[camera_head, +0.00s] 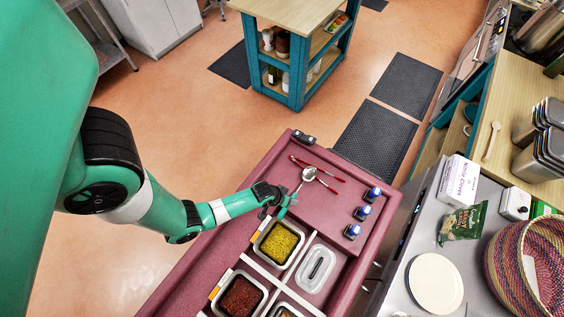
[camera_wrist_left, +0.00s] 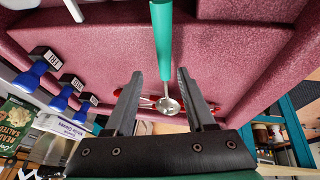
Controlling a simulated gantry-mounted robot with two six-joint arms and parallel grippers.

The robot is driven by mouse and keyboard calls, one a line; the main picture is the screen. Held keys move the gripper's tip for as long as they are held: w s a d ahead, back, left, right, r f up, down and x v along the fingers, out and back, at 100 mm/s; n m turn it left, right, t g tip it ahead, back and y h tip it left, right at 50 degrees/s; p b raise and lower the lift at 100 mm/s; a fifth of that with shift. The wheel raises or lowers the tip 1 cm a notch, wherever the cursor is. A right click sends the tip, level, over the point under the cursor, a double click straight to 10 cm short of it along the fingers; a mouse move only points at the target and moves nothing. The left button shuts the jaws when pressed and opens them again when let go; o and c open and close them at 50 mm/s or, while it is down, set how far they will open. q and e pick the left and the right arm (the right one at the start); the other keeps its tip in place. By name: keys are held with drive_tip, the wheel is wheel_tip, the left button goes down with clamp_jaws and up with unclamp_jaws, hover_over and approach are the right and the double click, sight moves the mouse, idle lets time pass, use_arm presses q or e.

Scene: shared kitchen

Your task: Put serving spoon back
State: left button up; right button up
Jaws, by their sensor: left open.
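The serving spoon has a silver bowl (camera_head: 309,174) and a teal handle, and it is on the maroon cart top (camera_head: 262,170). In the left wrist view, its handle (camera_wrist_left: 162,40) runs down from the top edge to the bowl, which shows between my finger outlines. My left gripper (camera_head: 276,198) is open and empty, close to the handle end; its spread fingers (camera_wrist_left: 157,78) show in the wrist view. Red-handled tongs (camera_head: 322,176) lie beside the bowl and partly behind it. My right gripper is out of view.
Set into the cart are a tub of yellow-green food (camera_head: 279,243), a tub of red food (camera_head: 240,295) and a clear-lidded tub (camera_head: 315,268). A small black object (camera_head: 303,137) sits at the cart's far corner.

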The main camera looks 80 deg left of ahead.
use_arm(q)
drive_tip(key=p+v, duration=0.4)
drive_tip(key=v, duration=0.7)
drive_tip(key=shift+s+r, duration=0.1)
